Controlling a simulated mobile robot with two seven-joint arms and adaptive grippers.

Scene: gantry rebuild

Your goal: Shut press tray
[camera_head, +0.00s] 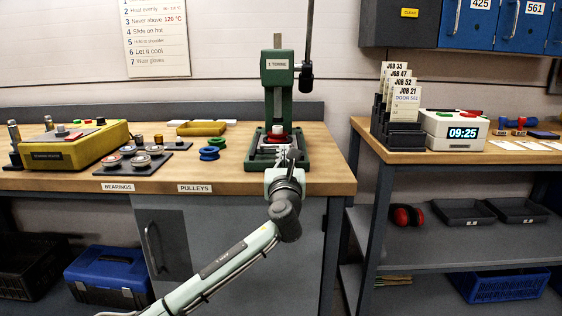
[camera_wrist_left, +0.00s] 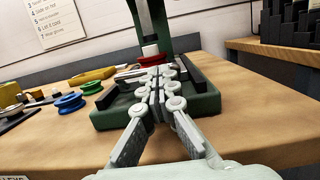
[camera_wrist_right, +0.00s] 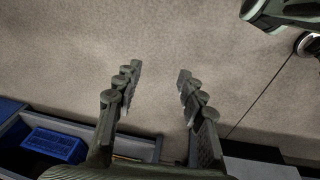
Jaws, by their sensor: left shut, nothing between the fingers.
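The green press (camera_head: 277,85), marked "1 TONNE", stands on the wooden bench with its base near the front edge. A red round piece with a white top (camera_head: 277,134) sits under its ram and also shows in the left wrist view (camera_wrist_left: 151,60). The press tray lies low on the base, partly hidden by my gripper; I cannot tell how far out it is. My left gripper (camera_head: 291,156) is shut and empty at the front of the base; in the left wrist view its fingertips (camera_wrist_left: 157,72) point toward the red piece. My right gripper (camera_wrist_right: 160,72) is open and empty above the floor.
Blue and green pulleys (camera_head: 211,149), a bearing board (camera_head: 144,158) and a yellow box (camera_head: 75,145) stand left of the press. A second bench (camera_head: 460,157) with job cards (camera_head: 405,100) and a clock (camera_head: 455,130) is at right, across a gap.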

